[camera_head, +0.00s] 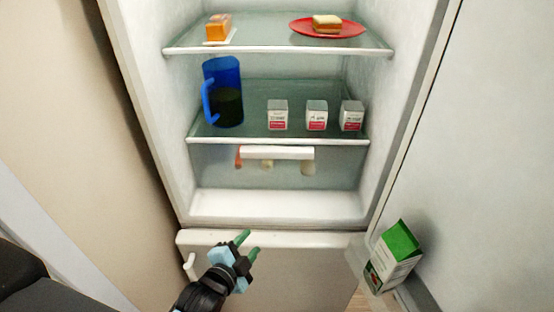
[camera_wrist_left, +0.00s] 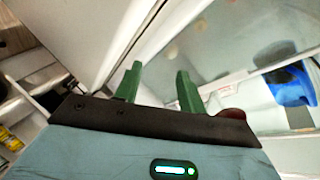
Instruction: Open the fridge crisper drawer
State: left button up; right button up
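The crisper drawer (camera_head: 277,178) sits at the bottom of the open fridge, below the lower glass shelf. Its front is clear, and a white bar handle (camera_head: 277,152) runs across its top. Blurred produce shows behind the front, including something orange at the left. The drawer looks shut. My left gripper (camera_head: 248,242) is in front of and below the drawer, near the fridge's bottom edge, apart from the handle. Its green fingers are spread with nothing between them; they also show in the left wrist view (camera_wrist_left: 157,74). My right gripper is not in view.
The lower shelf (camera_head: 240,136) holds a blue pitcher (camera_head: 223,92) and three small cartons (camera_head: 316,115). The upper shelf holds a red plate (camera_head: 347,31) with a sandwich and an orange block (camera_head: 218,27).

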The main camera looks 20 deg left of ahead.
aim_at(277, 156)
pick_arm(q)
jog(key=w+r+m+t, duration=0.4)
jog(key=w+r+m, duration=0.3)
jog(key=w+r, duration=0.55)
jog(key=shift+n, duration=0.3)
jog(key=shift+w+d+r+b, duration=0.1)
jog(key=shift+w+d+b, duration=0.1)
jog(key=shift+w, duration=0.95)
jog(key=shift+w+d+r+b, duration=0.1)
jog(key=shift+w+d, duration=0.1)
jog(key=shift+w, duration=1)
jog(key=shift+w+d+b, duration=0.15)
jog(key=shift+w+d, duration=0.05)
jog(key=shift+w, duration=0.95)
grip_shut()
